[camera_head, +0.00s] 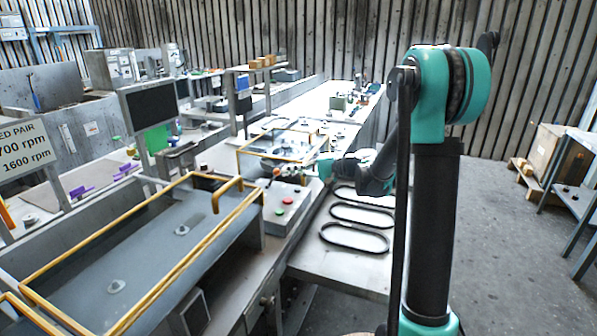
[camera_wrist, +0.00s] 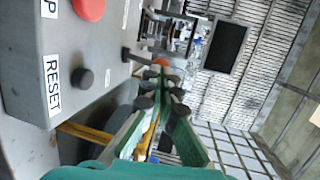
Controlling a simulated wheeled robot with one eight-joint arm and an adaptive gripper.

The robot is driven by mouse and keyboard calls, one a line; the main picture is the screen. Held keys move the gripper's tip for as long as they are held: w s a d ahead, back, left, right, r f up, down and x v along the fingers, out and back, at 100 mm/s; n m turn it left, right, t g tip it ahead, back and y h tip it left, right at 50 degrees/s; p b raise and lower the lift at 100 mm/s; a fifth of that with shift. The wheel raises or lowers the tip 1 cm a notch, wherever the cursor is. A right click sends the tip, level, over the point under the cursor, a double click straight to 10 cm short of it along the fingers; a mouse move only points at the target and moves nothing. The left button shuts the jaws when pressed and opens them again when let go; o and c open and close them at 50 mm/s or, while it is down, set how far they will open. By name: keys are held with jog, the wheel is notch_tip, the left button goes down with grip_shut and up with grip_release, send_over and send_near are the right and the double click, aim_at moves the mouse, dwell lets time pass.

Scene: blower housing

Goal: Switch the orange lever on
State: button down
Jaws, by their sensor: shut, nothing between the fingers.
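The orange lever (camera_wrist: 160,62) shows in the wrist view as a round orange knob with a dark stem standing out from the grey control box (camera_wrist: 30,60). In the head view its small orange knob (camera_head: 276,171) is at the back of the box. My gripper (camera_wrist: 164,79) is shut and empty. Its green fingers with dark pads meet close beside the orange knob in the wrist view; I cannot tell whether they touch it. In the head view my gripper (camera_head: 311,170) reaches in from the right, above the box.
The box carries a red button (camera_head: 288,201), a green button (camera_head: 279,213) and a black knob (camera_wrist: 82,79) by the RESET label. Yellow rails (camera_head: 190,255) stand at left. Black belts (camera_head: 355,238) lie on the bench at right. A dark monitor (camera_head: 148,104) stands behind.

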jog(key=shift+a+r, duration=0.1)
jog(key=shift+a, duration=0.05)
dwell(0.3)
jog(key=shift+a+r+h, duration=0.15)
jog(key=shift+h, duration=0.25)
jog(key=shift+w+a+r+h, duration=0.15)
jog(key=shift+a+r+h, duration=0.1)
jog(key=shift+h, duration=0.15)
jog(key=shift+w+a+r+g+h, duration=0.15)
jog(key=shift+a+r+g+h, duration=0.15)
jog(key=shift+a+r+h, duration=0.25)
jog(key=a+h, duration=0.2)
jog(key=w+r+g+h, duration=0.1)
jog(key=shift+a+r+m+h, duration=0.1)
jog(key=shift+a+m+h, duration=0.15)
jog(key=shift+a+m, duration=0.15)
jog(key=a+h, duration=0.1)
jog(key=h, duration=0.1)
jog(key=w+a+g+h, duration=0.1)
jog(key=a, duration=0.1)
jog(key=shift+w+r+h, duration=0.1)
jog(key=shift+w+h, duration=0.05)
jog(key=shift+h, duration=0.25)
jog(key=shift+a+r, duration=0.1)
jog(key=shift+r, duration=0.05)
